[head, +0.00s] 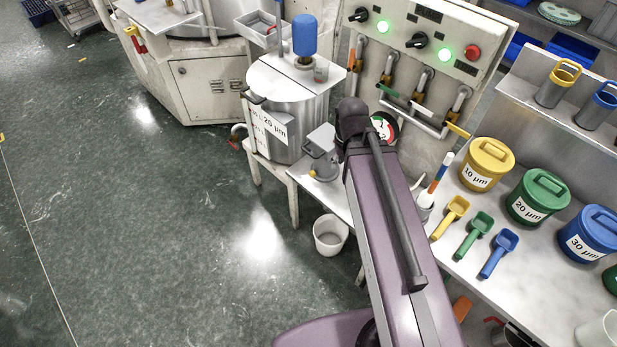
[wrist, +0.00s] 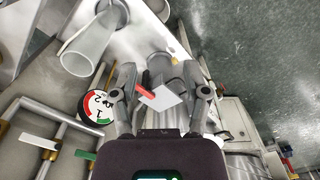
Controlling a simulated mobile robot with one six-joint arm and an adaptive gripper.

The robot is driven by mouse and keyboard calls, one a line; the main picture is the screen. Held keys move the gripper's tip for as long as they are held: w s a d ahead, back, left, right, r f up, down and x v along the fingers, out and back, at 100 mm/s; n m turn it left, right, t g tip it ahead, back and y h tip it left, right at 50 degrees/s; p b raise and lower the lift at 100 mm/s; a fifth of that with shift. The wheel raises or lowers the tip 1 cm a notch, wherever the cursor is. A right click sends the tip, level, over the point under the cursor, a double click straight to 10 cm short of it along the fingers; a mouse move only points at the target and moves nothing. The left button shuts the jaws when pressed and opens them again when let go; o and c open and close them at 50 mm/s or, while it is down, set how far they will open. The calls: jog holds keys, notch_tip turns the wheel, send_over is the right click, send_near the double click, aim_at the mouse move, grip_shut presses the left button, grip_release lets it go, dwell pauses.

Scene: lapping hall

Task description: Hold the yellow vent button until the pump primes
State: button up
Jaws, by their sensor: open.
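My gripper (wrist: 161,88) is open in the wrist view, with one finger on each side of a small grey unit (wrist: 166,72). A red bar and a pale square plate (wrist: 162,99) show between the fingers. I cannot tell whether the fingers touch anything. In the head view my arm hides the gripper. A small grey unit (head: 322,138) with a box-like top stands left of my arm, beside the steel drum. A tiny yellow spot (head: 314,173) shows low on it; I cannot tell if it is the vent button.
A round gauge (wrist: 98,106) is left of my gripper; valve pipes with white and green handles run below it. The steel drum (head: 299,128) stands left of the unit. Lidded tubs and scoops (head: 455,217) fill the right bench. A white bucket (head: 330,234) is on the floor.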

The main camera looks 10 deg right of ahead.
jog(key=shift+f, duration=0.2)
grip_shut()
jog(key=w+a+f+m+h+b, duration=0.1)
jog(key=w+f+m+h+b, duration=0.2)
jog(key=f+b, duration=0.45)
jog(key=w+a+f+m+t+h+b, duration=0.1)
jog(key=w+a+f+h+b, duration=0.1)
jog(key=w+f+b, duration=0.55)
jog(key=w+a+f+m+h+b, duration=0.1)
jog(key=w+f+m+h+b, duration=0.3)
jog(key=b, duration=0.6)
jog(key=w+a+f+m+t+h+b, duration=0.2)
jog(key=a+f+b, duration=0.5)
jog(key=b, duration=0.5)
jog(key=w+a+f+m+t+h+b, duration=0.2)
jog(key=w+a+f+m+h+b, duration=0.1)
jog(key=a+f+b, duration=0.4)
jog(key=shift+w+a+m+t+h+b, duration=0.4)
jog(key=shift+w+a+b, duration=0.6)
jog(key=shift+b, duration=1.35)
jog(key=shift+d, duration=0.1)
